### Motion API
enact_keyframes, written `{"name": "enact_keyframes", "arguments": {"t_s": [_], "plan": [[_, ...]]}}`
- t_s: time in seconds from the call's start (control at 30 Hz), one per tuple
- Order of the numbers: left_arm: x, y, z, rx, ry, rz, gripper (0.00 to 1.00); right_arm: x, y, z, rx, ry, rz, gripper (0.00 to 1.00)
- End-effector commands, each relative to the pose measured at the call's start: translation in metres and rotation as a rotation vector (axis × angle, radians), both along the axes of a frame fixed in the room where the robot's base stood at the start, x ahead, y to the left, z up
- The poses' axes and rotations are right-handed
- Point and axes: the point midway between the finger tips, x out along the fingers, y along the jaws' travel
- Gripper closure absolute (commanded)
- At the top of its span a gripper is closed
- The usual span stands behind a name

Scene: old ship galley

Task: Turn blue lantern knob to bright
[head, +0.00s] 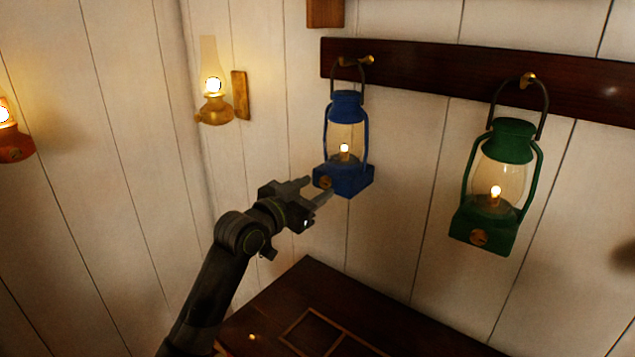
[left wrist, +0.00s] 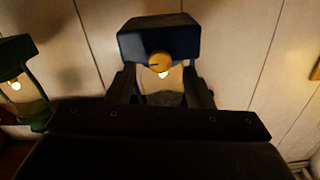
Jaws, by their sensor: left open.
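The blue lantern (head: 346,180) hangs by its handle from a peg, with a small flame lit inside its glass. Its round brass knob (head: 325,182) is on the front of the blue base. My left gripper (head: 322,188) is open at the base, with its fingertips close to the knob. In the left wrist view the brass knob (left wrist: 160,62) shows a dark mark pointing to the left, and the blue base (left wrist: 158,34) is above the fingers. The open fingers (left wrist: 162,88) stand to either side below the knob. I cannot tell whether they touch it. My right gripper is not in view.
A green lantern (head: 513,135) hangs to the right on the same dark wooden rail (head: 440,76). A brass wall lamp (head: 214,107) is lit at the left, and an orange lamp (head: 14,148) is at the far left edge. A dark wooden table (head: 300,285) lies below.

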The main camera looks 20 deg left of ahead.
Motion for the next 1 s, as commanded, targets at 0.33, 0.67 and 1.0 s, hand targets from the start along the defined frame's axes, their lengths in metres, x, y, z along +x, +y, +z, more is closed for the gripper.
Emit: {"name": "enact_keyframes", "arguments": {"t_s": [0.33, 0.67, 1.0], "plan": [[0.018, -0.007, 0.000, 0.001, -0.001, 0.000, 0.53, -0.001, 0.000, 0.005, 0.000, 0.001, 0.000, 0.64], [0.018, -0.007, 0.000, 0.001, 0.000, 0.000, 0.69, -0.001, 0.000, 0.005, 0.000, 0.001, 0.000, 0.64], [0.018, -0.006, 0.000, 0.004, -0.001, 0.000, 0.98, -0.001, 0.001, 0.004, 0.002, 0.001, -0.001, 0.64]]}}
